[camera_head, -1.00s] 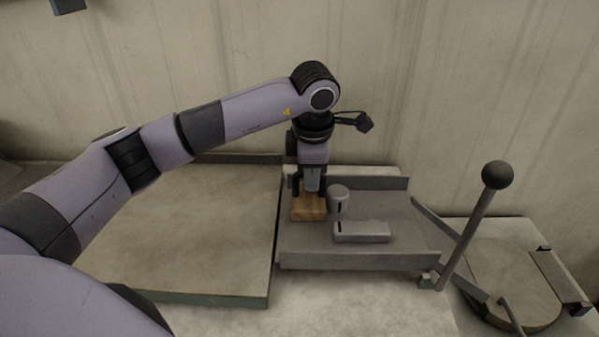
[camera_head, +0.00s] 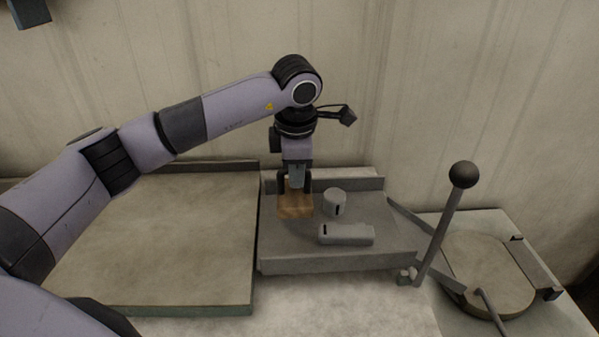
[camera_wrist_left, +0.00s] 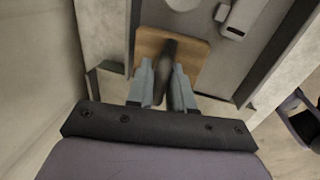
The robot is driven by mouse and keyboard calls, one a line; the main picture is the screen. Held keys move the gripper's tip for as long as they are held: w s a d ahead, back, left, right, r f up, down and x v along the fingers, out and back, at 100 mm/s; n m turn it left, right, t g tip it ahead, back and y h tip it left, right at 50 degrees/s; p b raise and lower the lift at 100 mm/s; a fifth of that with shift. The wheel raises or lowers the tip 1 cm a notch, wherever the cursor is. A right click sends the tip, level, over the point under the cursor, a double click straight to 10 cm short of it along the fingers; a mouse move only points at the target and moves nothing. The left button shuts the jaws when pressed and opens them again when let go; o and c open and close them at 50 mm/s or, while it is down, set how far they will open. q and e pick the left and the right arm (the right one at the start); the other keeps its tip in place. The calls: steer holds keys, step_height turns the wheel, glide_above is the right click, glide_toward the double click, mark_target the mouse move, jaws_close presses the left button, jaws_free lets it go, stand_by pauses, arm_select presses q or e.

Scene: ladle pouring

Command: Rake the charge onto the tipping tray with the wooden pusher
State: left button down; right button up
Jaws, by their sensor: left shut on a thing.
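The wooden pusher (camera_head: 295,207) has a light wood block and a dark handle. My left gripper (camera_head: 296,184) is shut on the handle, and the block is at the left end of the grey tray (camera_head: 398,243). In the left wrist view the block (camera_wrist_left: 196,58) shows ahead of the fingers (camera_wrist_left: 163,82). On the tray, right of the block, stands a grey slotted cylinder (camera_head: 335,203), with a small gap between them. A grey slotted bar (camera_head: 346,235) lies in front of the cylinder. My right gripper is not in view.
A wide flat slab (camera_head: 160,235) adjoins the tray on the left. On the right stands a lever with a black ball knob (camera_head: 463,174). Beyond it is a round pan (camera_head: 490,272) with a metal bracket. The wall is close behind.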

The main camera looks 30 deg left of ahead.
arm_select(q)
steer(key=shift+a+r+p, duration=0.2)
steer(key=shift+r+p, duration=0.6)
steer(key=shift+r, duration=0.75)
steer(key=shift+s+a+r+p, duration=0.15)
steer(key=shift+r+p, duration=0.2)
steer(key=shift+r, duration=0.5)
